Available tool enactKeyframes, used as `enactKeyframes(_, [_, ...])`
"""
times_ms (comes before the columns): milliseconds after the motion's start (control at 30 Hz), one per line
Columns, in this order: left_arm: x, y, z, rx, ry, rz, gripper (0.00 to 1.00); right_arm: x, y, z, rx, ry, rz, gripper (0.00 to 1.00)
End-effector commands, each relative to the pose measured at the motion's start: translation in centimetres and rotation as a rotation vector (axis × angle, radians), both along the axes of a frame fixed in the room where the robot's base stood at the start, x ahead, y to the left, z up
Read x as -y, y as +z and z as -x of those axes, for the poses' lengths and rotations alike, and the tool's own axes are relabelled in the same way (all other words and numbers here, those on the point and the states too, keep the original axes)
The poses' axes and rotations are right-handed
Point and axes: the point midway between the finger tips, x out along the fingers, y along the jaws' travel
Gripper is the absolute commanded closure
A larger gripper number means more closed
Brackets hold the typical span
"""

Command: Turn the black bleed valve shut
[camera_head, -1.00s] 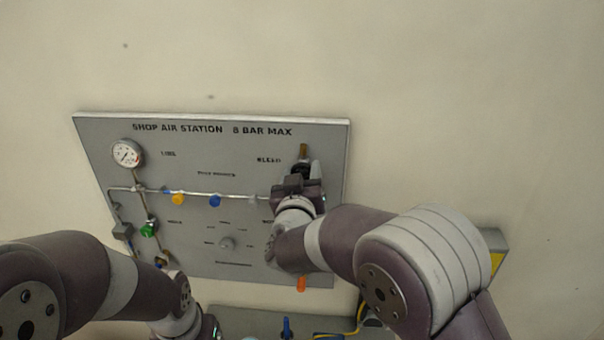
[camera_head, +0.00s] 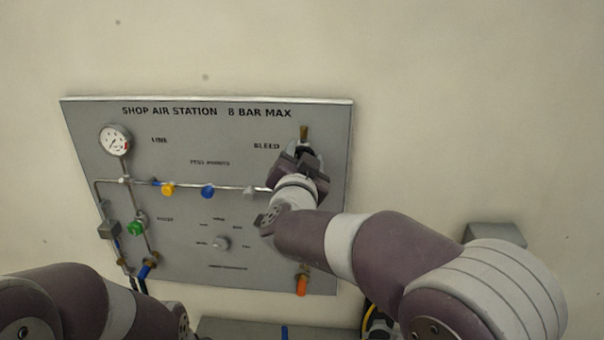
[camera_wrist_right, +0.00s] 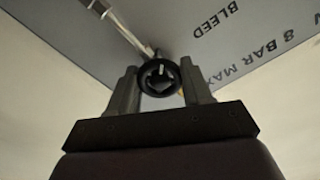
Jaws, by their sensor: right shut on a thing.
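The black bleed valve (camera_wrist_right: 160,76) is a round black knob near the BLEED label, seen end-on in the right wrist view. My right gripper (camera_wrist_right: 160,92) has one finger on each side of the knob and is shut on it. In the head view my right gripper (camera_head: 300,158) is at the panel's upper right and hides most of the valve (camera_head: 304,150). A brass fitting (camera_head: 304,132) shows just above it. My left arm comes in at the lower left; its gripper fingers are below the picture edge.
An orange part (camera_head: 301,286) hangs at the lower right. A grey surface (camera_head: 240,328) lies below.

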Motion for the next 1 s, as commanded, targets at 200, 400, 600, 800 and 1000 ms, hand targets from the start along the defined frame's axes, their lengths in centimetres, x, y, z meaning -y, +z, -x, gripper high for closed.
enactKeyframes(200, [0.0,-2.8,0.0,0.0,0.0,0.0,0.6,0.2,0.1,0.0,0.033,-0.002,-0.206,0.81])
enactKeyframes(400, [0.0,-4.7,0.0,0.0,0.0,0.0,0.6,0.2,0.2,0.0,0.05,-0.001,-0.396,0.81])
enactKeyframes(600, [0.0,-6.4,0.0,0.0,0.0,0.0,0.6,0.2,0.2,0.0,0.066,-0.001,-0.584,0.81])
enactKeyframes(800, [0.0,-8.1,0.0,0.0,0.0,0.0,0.6,0.3,0.3,0.1,0.083,0.001,-0.776,0.81])
enactKeyframes(1000, [0.0,-9.7,0.0,0.0,0.0,0.0,0.6,0.3,0.2,0.1,0.099,0.001,-0.964,0.81])
